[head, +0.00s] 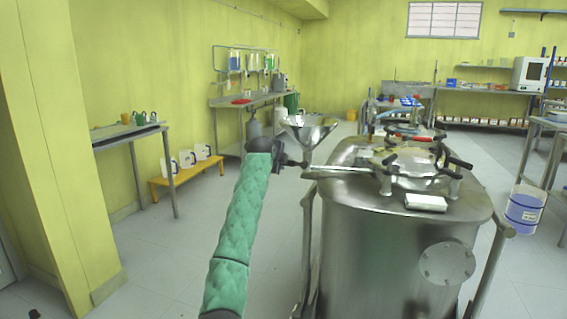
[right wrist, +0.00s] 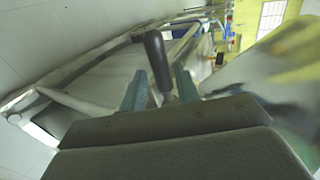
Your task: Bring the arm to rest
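In the right wrist view my right gripper (right wrist: 160,70) shows its two teal fingers apart. A black handle (right wrist: 155,58) stands between them, with narrow gaps on both sides, so it does not look clamped. Pale metal pipework (right wrist: 75,100) lies beyond on the left of that view. The steel reactor (head: 375,250) fills the middle right of that view. Black clamp handles (head: 455,163) sit around its lid, and a steel funnel (head: 307,132) is at its left edge. My left gripper is out of view.
A long green quilted sleeve (head: 235,225) rises to the reactor's left edge. A yellow bench (head: 187,178) and side table (head: 130,132) stand left. A bucket (head: 523,210) is at right.

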